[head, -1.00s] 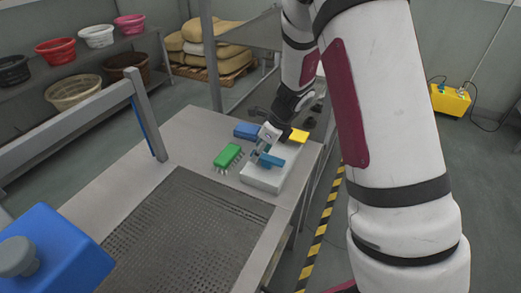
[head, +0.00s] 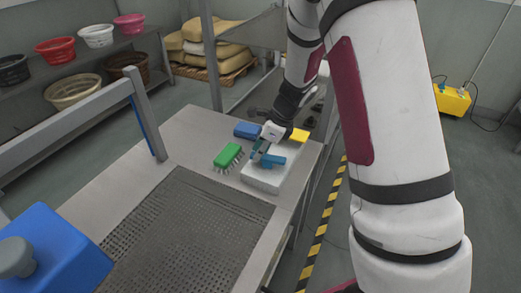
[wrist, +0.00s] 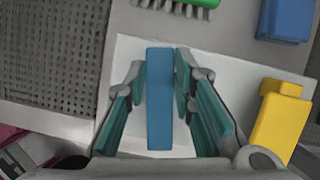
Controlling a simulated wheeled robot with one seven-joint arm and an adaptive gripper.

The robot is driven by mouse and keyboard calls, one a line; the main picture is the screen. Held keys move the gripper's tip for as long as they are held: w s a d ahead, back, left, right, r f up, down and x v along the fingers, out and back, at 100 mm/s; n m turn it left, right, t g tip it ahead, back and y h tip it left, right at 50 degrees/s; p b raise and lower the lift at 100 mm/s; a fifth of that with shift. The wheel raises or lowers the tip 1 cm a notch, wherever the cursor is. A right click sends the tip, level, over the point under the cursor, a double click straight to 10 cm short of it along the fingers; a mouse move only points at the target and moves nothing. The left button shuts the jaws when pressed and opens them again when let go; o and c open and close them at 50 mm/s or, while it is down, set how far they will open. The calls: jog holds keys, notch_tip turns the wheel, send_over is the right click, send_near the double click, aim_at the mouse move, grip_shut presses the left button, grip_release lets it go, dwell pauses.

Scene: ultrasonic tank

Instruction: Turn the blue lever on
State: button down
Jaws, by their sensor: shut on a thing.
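The blue lever (head: 275,161) is a flat blue bar on top of a white box (head: 262,179) on the grey table. In the wrist view the lever (wrist: 159,105) runs straight up the picture over the white box (wrist: 128,58). My gripper (head: 260,154) is at the lever. In the wrist view my gripper (wrist: 160,78) has one teal-padded finger on each side of the lever and is shut on it. The contact on the left finger is hard to make out.
A green brush (head: 228,155) lies left of the box. A blue block (head: 247,130) and a yellow object (head: 299,135) lie behind it. A perforated metal panel (head: 190,225) fills the near table. A grey frame rail (head: 70,125) stands at the left.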

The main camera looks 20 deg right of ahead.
jog(key=n, duration=0.2)
jog(key=n+g, duration=0.1)
jog(key=shift+s+a+n+y+b, duration=0.15)
jog(key=shift+s+n+y+b, duration=0.15)
jog(key=shift+n+b, duration=0.1)
jog(key=n, duration=0.1)
jog(key=n+g, duration=0.1)
jog(key=n, duration=0.1)
jog(key=shift+s+n+g+b, duration=0.3)
jog(key=shift+s+b, duration=0.05)
jog(key=shift+b, duration=0.05)
jog(key=n, duration=0.1)
jog(key=n+g, duration=0.1)
jog(key=n, duration=0.1)
jog(key=shift+s+b, duration=0.35)
jog(key=shift+s+n+g+b, duration=0.15)
jog(key=shift+n+g, duration=0.2)
jog(key=shift+n, duration=0.5)
jog(key=shift+s+n+g+b, duration=0.15)
jog(key=shift+n+g, duration=0.2)
jog(key=shift+n, duration=0.5)
jog(key=shift+d, duration=0.2)
jog(key=c, duration=1.4)
grip_release()
jog(key=shift+s, duration=0.1)
jog(key=shift+o, duration=0.2)
